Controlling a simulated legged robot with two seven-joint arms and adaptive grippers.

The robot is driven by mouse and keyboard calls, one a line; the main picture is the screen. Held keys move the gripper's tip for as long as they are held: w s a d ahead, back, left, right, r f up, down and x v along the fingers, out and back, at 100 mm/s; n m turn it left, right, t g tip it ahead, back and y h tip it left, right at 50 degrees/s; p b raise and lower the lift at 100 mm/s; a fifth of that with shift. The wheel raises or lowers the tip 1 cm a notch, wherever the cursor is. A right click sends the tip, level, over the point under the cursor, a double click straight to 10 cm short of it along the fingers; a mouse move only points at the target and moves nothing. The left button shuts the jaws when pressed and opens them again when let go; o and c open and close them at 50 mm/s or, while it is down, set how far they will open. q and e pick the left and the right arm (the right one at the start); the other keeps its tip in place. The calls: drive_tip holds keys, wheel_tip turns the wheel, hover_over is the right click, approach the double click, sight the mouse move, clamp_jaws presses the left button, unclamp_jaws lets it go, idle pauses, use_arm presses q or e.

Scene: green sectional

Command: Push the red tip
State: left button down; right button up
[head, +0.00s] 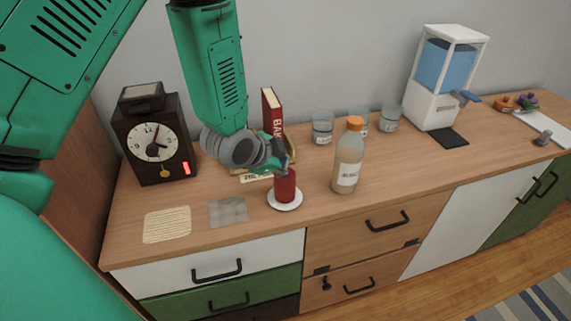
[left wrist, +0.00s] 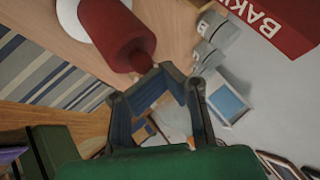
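A red bottle-shaped piece (head: 285,187) stands on a round white saucer (head: 285,204) near the counter's front edge. In the left wrist view the red body (left wrist: 112,30) narrows to a small red tip (left wrist: 142,61) beside my fingers. My left gripper (head: 282,160) is right above the piece and hides its top in the head view. In the left wrist view its fingers (left wrist: 167,72) converge and look shut, with nothing held between them. I cannot tell whether they touch the red tip. My right gripper is not in view.
A bottle with an orange cap (head: 347,160) stands close on the right. A dark clock (head: 155,140) is on the left and a red book (head: 271,112) stands behind. Glasses (head: 322,127) and a water dispenser (head: 440,80) are further right. Two flat mats (head: 228,212) lie left of the saucer.

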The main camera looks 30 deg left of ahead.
use_arm(q)
drive_tip(key=shift+r+p, duration=2.4)
drive_tip(key=shift+r, duration=0.6)
drive_tip(key=shift+f, duration=0.1)
